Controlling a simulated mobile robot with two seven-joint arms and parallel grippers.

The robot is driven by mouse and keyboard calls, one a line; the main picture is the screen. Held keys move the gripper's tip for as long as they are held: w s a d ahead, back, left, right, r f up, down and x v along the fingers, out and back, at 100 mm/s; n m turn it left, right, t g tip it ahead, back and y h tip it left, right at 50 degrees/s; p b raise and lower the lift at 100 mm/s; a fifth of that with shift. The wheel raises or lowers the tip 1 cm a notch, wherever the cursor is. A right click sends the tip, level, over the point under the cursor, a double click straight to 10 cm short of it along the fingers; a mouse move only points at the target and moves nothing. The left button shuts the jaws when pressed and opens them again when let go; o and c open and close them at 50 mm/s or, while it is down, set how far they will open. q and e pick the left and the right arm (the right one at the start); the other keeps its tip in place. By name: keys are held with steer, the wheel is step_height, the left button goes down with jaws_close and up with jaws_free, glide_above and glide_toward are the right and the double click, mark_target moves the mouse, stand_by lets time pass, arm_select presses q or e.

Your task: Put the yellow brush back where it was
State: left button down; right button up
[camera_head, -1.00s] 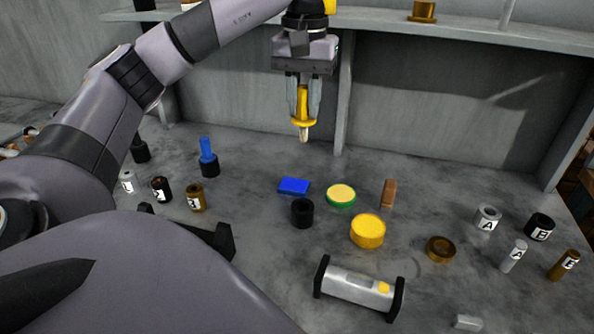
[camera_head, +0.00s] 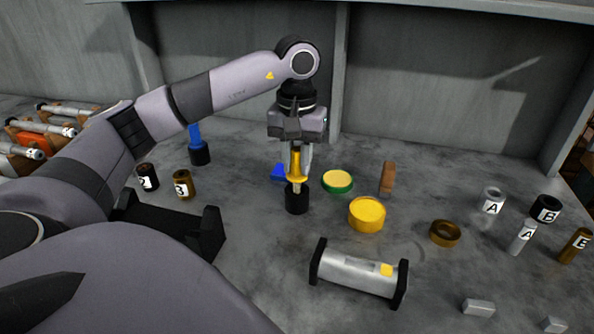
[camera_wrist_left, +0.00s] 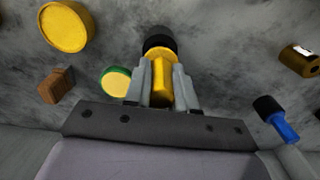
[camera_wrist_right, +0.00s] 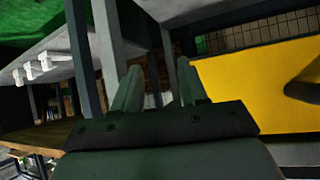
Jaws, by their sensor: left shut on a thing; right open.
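The yellow brush (camera_head: 297,166) is held upright in my left gripper (camera_head: 298,160), which is shut on its handle. In the head view its pale lower end is at the mouth of a small black cup (camera_head: 297,200); I cannot tell how far in it is. In the left wrist view the yellow handle (camera_wrist_left: 161,82) sits between the fingers (camera_wrist_left: 163,85), with the black cup (camera_wrist_left: 159,39) just beyond it. My right gripper (camera_wrist_right: 157,88) is open and empty, away from the bench; it does not show in the head view.
A blue block (camera_head: 278,172), a green-rimmed yellow disc (camera_head: 337,181), a brown block (camera_head: 387,177) and a yellow cylinder (camera_head: 367,214) stand close by. A blue brush in a black cup (camera_head: 199,153) is to the left. A metal cylinder on black supports (camera_head: 358,270) lies in front.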

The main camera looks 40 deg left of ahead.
mark_target(297, 174)
arm_select(q)
step_height(297, 174, down, 2)
steer(key=shift+f, duration=0.25)
steer(key=shift+f+b, duration=0.35)
steer(key=shift+f, duration=0.05)
steer(key=c, duration=0.9)
jaws_free()
